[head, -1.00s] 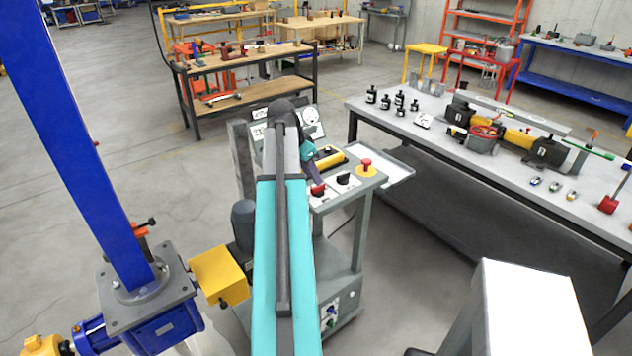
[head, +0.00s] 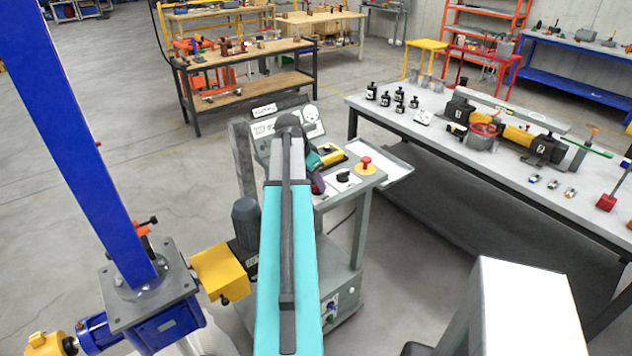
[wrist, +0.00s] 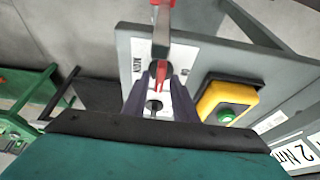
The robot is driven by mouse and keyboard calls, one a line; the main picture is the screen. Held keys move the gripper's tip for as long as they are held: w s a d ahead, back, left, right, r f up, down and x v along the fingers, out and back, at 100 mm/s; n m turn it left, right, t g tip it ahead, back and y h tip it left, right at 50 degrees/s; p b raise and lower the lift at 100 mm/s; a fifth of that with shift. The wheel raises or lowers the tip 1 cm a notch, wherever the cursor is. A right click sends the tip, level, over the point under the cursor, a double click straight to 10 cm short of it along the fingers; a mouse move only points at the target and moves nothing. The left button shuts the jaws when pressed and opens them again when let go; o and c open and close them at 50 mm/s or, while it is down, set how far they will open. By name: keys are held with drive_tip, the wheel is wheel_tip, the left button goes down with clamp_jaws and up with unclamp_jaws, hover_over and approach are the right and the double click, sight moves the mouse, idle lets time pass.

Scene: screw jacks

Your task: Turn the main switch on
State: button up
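The main switch, a red knob (wrist: 160,72) on a pale plate, shows in the wrist view beside a label that seems to read MAIN. My gripper (wrist: 158,88) has its two dark fingers apart, one on each side of the plate below the knob, with a visible gap between them. I see no finger touching the knob. In the head view my gripper (head: 316,180) is down at the front left of the grey control console (head: 352,205) and mostly hides the red knob there.
A yellow box with a green button (wrist: 225,105) is close to the right of my fingers. On the console are a black knob (head: 343,176) and a red mushroom button (head: 366,163). A long workbench (head: 440,150) stands to the right.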

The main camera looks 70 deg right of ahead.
clamp_jaws()
drive_tip(key=shift+s+n, duration=0.1)
drive_tip(key=shift+n, duration=0.3)
drive_tip(key=shift+s+a+n+t+h+b, duration=0.1)
drive_tip(key=shift+n+t+h+b, duration=0.4)
drive_tip(key=shift+n, duration=0.6)
drive_tip(key=n+t, duration=0.1)
drive_tip(key=n, duration=0.1)
drive_tip(key=n+t+b, duration=0.1)
drive_tip(key=n, duration=0.2)
drive_tip(key=shift+s, duration=0.15)
drive_tip(key=n+t, duration=0.1)
drive_tip(key=n, duration=0.1)
drive_tip(key=n+t, duration=0.1)
drive_tip(key=n, duration=0.2)
drive_tip(key=shift+s+d+y+b, duration=0.15)
drive_tip(key=shift+d+y+b, duration=0.05)
drive_tip(key=shift+y+b, duration=0.2)
drive_tip(key=shift+s+n+t+y+b, duration=0.1)
drive_tip(key=shift+n+t+y+b, duration=0.2)
drive_tip(key=shift+n, duration=0.95)
drive_tip(key=shift+n+t+y+b, duration=0.2)
drive_tip(key=shift+n+y, duration=0.2)
drive_tip(key=shift+n, duration=0.85)
drive_tip(key=shift+o, duration=1.1)
unclamp_jaws()
